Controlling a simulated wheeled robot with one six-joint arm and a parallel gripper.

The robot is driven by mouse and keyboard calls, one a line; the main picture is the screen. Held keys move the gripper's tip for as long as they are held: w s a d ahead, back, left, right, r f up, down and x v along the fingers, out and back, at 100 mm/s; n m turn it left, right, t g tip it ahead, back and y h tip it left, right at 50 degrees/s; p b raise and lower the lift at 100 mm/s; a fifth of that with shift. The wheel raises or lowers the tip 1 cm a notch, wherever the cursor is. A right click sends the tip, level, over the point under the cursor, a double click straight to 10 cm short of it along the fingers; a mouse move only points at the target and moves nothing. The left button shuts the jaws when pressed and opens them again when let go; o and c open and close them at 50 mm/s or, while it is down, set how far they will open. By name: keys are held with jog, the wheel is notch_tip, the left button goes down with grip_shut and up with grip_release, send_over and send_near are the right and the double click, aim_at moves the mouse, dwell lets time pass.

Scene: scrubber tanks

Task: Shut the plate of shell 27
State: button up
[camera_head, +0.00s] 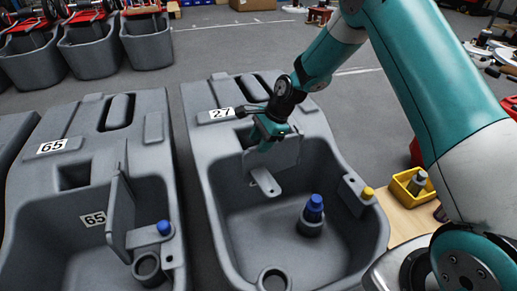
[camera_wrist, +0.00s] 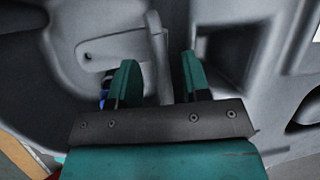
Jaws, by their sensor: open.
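Shell 27 (camera_head: 205,165) is a grey moulded tank with a white "27" label (camera_head: 221,112) on its top. Its grey plate (camera_head: 287,151) stands up at the back of the basin, partly hidden by my gripper. My gripper (camera_head: 266,138) is open at the plate. In the wrist view, the plate (camera_wrist: 158,62) shows as a thin upright edge between the two green fingers of my gripper (camera_wrist: 160,68). A narrow gap shows on each side of it. A dark square recess (camera_wrist: 222,55) lies to the right of the fingers.
A grey tab with a hole (camera_head: 265,182) juts into the basin, below the plate. A yellow bin (camera_head: 408,188) is at right.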

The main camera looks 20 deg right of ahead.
jog(key=shift+w+a+f, duration=0.1)
jog(key=shift+a+f, duration=0.25)
jog(key=shift+f, duration=0.25)
grip_shut()
